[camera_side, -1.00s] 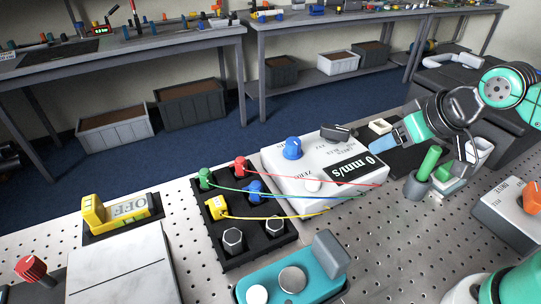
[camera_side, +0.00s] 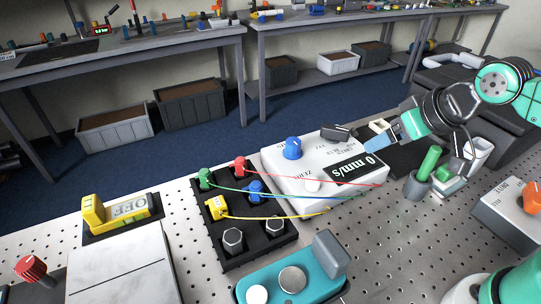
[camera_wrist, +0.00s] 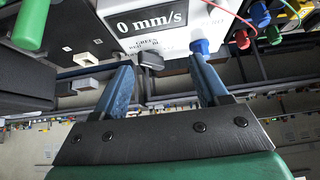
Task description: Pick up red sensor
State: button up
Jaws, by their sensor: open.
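The red sensor (camera_side: 240,164) is a small plug in the black holder (camera_side: 228,260), at its back right corner. A thin wire runs from it toward the white meter box. In the wrist view the red sensor (camera_wrist: 243,39) shows at the upper right. My gripper (camera_side: 374,138) is at the right, beyond the meter box's right end, well apart from the sensor. Its blue fingers (camera_wrist: 161,65) are spread and empty in the wrist view.
The white meter box (camera_side: 300,185), reading 0 mm/s, with a blue knob (camera_side: 292,148), lies between my gripper and the holder. Green, blue and yellow plugs sit near the red one. A green rod (camera_side: 430,162) stands in a grey cup below my gripper.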

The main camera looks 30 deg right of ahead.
jog(key=w+a+r, duration=0.2)
jog(key=w+a, duration=0.2)
jog(key=w, duration=0.1)
jog(key=g, duration=0.2)
send_over(241, 160)
jog(key=s, duration=0.2)
notch_tip(241, 160, down, 8)
jog(key=shift+d+f, duration=0.15)
jog(key=shift+w+a+f+g, duration=0.2)
jog(key=shift+w+f+g, duration=0.1)
jog(key=shift+f, duration=0.3)
jog(key=shift+x, duration=2.35)
grip_shut()
